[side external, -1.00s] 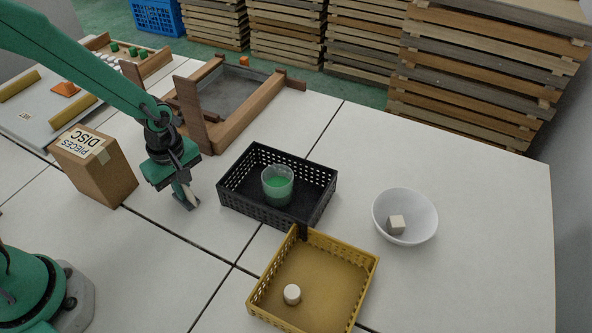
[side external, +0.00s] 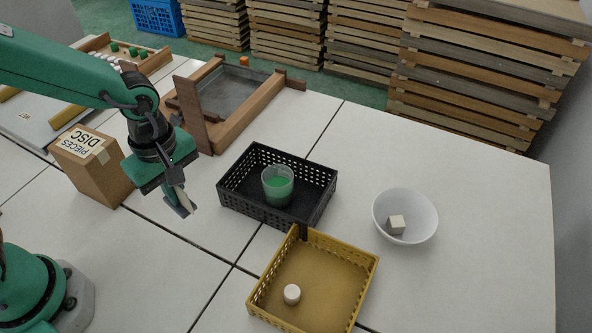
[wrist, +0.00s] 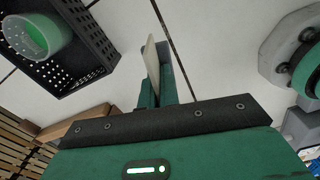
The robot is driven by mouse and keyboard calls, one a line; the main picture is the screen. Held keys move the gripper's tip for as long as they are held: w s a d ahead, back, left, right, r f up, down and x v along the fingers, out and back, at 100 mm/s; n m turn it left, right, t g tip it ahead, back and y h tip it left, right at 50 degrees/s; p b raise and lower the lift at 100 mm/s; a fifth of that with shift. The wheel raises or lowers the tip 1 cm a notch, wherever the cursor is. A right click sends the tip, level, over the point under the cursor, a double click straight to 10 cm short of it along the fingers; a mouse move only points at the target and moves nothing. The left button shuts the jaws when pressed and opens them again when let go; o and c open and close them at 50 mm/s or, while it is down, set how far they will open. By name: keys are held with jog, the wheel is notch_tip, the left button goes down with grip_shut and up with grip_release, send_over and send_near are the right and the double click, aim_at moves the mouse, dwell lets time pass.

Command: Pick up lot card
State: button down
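The lot card is a thin pale beige piece; in the wrist view the card (wrist: 151,62) stands edge-on between the two green fingers of my gripper (wrist: 158,80). In the side view my gripper (side external: 178,203) points down, shut on the card (side external: 181,195), of which only a narrow pale strip shows. The gripper is above the white table, between the cardboard box and the black basket. Any print on the card cannot be read.
A cardboard box (side external: 93,168) labelled for disc pieces stands left of my gripper. A black basket (side external: 232,198) holding a green-filled cup (side external: 278,186) is to the right. A yellow tray (side external: 325,280) with a white disc and a white bowl (side external: 404,205) with a cube stand further right.

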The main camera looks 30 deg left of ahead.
aim_at(181, 213)
jog(key=shift+s+d+r, duration=0.9)
jog(key=shift+s+d, duration=0.15)
jog(key=shift+w, duration=0.1)
